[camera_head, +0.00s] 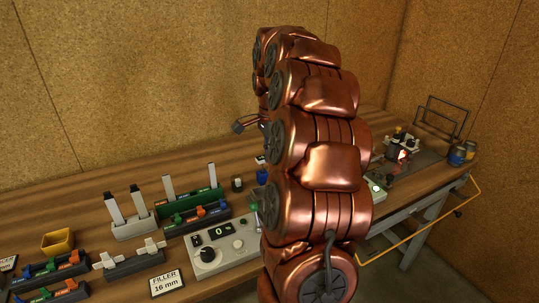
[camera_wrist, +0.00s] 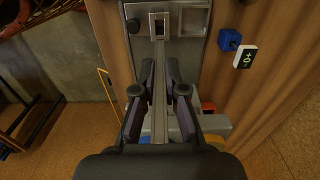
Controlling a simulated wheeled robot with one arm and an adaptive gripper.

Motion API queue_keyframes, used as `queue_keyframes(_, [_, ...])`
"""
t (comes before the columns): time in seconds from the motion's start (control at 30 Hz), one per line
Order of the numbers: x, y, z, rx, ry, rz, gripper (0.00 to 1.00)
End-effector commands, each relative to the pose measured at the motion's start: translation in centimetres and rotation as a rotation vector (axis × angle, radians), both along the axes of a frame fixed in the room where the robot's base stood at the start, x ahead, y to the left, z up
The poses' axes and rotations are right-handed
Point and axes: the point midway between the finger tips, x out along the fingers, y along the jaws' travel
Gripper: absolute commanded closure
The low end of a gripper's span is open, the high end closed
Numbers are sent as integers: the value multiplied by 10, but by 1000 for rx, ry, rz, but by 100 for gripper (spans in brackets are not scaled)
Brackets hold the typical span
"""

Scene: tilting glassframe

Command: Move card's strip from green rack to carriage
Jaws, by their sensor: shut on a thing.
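My gripper (camera_wrist: 160,72) shows in the wrist view, its two dark fingers closed on a long thin grey strip (camera_wrist: 159,100). The strip runs lengthwise between the fingers, with its far end close to a small rectangular metal frame (camera_wrist: 160,18) on a grey plate, perhaps the carriage. I cannot tell whether the strip touches that frame. In the head view my copper arm hides the gripper. The green rack (camera_head: 186,206) stands on the bench at left with pale strips upright in it. The card (camera_head: 167,283) in front reads "FILLER 16 mm".
A grey rack (camera_head: 133,231) with two upright strips and a control box (camera_head: 220,252) reading 0 stand near the green rack. A yellow bin (camera_head: 58,242) is at far left. In the wrist view a blue block (camera_wrist: 230,39) and a "+0" label (camera_wrist: 245,57) lie right of the plate.

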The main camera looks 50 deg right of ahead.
Motion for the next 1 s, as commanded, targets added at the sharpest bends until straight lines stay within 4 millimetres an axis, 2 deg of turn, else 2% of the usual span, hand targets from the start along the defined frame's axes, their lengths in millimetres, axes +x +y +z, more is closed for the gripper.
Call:
queue_keyframes(0.33, [0,1,-3,-1,-2,-2,100])
queue_keyframes(1.0, [0,1,-54,1,0,-1,100])
